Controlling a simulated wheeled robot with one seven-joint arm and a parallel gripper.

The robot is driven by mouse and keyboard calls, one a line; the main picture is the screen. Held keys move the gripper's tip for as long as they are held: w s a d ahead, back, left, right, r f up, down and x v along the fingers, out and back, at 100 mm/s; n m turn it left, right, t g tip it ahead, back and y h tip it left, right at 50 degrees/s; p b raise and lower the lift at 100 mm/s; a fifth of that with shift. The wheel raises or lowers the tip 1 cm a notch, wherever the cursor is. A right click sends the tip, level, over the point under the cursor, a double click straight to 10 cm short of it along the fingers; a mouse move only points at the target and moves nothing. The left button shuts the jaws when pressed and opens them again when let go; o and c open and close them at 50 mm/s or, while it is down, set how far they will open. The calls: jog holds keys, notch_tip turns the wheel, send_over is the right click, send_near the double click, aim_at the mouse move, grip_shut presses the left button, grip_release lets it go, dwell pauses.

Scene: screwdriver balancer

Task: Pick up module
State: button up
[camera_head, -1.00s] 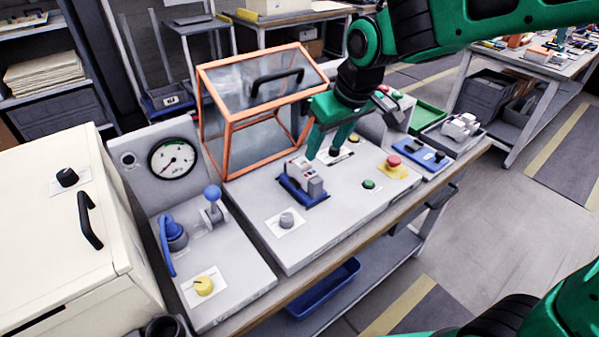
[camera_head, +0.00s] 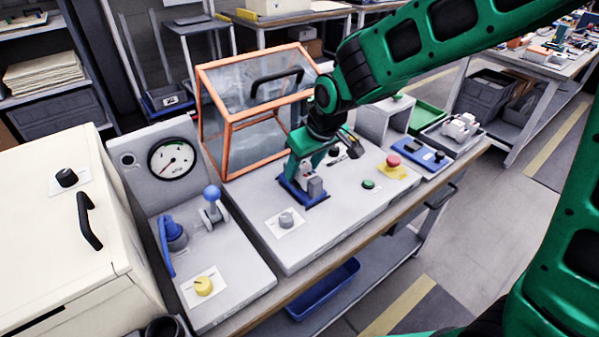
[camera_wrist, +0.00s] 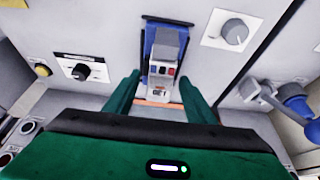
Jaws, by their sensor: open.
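The module (camera_head: 313,186) is a small grey block seated in a blue holder (camera_head: 304,201) on the grey panel. In the wrist view the module (camera_wrist: 163,68) shows small red and dark buttons and a label, with the blue holder (camera_wrist: 150,38) around it. My gripper (camera_head: 303,181) is at the module in the head view and hides part of it. In the wrist view my gripper (camera_wrist: 160,88) is open, with one green finger on each side of the module. Gaps show between fingers and module, so it is not held.
An orange-framed clear box (camera_head: 228,120) stands behind the module. A grey knob (camera_head: 286,220) is in front of it. A red button on a yellow base (camera_head: 393,163) and a green button (camera_head: 368,184) are to the right. A blue-ball lever (camera_head: 212,195) stands to the left.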

jog(key=shift+w+a+f, duration=0.1)
jog(key=shift+w+f, duration=0.05)
jog(key=shift+f, duration=0.25)
jog(key=c, duration=1.3)
jog(key=shift+o, duration=0.2)
jog(key=shift+r, duration=0.2)
